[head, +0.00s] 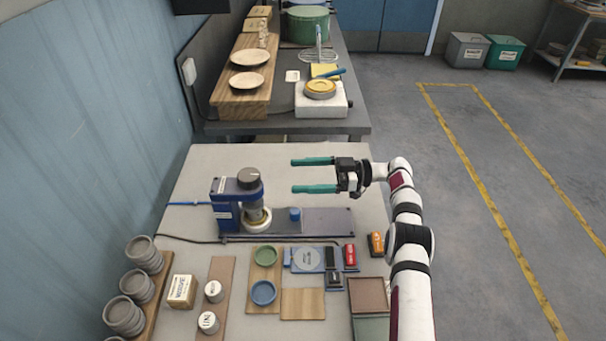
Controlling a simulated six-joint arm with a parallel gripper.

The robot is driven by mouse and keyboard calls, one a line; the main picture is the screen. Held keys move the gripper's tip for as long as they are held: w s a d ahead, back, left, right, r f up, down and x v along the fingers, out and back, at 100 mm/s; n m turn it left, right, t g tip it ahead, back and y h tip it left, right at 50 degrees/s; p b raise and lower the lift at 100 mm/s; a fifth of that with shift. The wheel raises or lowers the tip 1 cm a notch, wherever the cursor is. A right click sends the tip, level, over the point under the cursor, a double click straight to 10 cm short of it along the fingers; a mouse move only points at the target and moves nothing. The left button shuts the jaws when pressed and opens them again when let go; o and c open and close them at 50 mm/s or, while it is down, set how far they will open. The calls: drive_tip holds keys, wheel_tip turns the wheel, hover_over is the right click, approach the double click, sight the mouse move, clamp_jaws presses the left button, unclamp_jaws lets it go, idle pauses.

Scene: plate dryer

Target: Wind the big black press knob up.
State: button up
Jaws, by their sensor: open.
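The big black press knob (248,174) sits on top of the blue press (225,205), at the left of the near table. Below the knob the press has a metal cylinder standing on a round base. My gripper (292,174) has two long teal fingers, spread apart and empty. It is to the right of the knob, with the fingers pointing left toward it and a clear gap between. Whether the fingers are level with the knob cannot be told from this one view.
A small blue knob (295,214) stands on the press's dark base plate (330,222). Green and blue dishes (264,292), tins (208,322) and stacked grey rings (124,315) stand toward the front. A cable (190,242) runs along the table. The table behind the press is clear.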

drive_tip(key=a+r+m+t+y, duration=0.3)
drive_tip(key=a+r+t, duration=0.1)
drive_tip(key=a+t, duration=0.15)
drive_tip(key=m+t+h, duration=0.8)
drive_tip(key=t+h, duration=0.1)
drive_tip(key=h, duration=0.1)
approach(242, 171)
drive_tip(key=x, duration=0.3)
drive_tip(key=f+x, duration=0.1)
drive_tip(key=x, duration=0.7)
drive_tip(key=shift+w+d+f, duration=0.15)
drive_tip(key=shift+w+f, duration=0.05)
drive_tip(key=shift+w, duration=0.1)
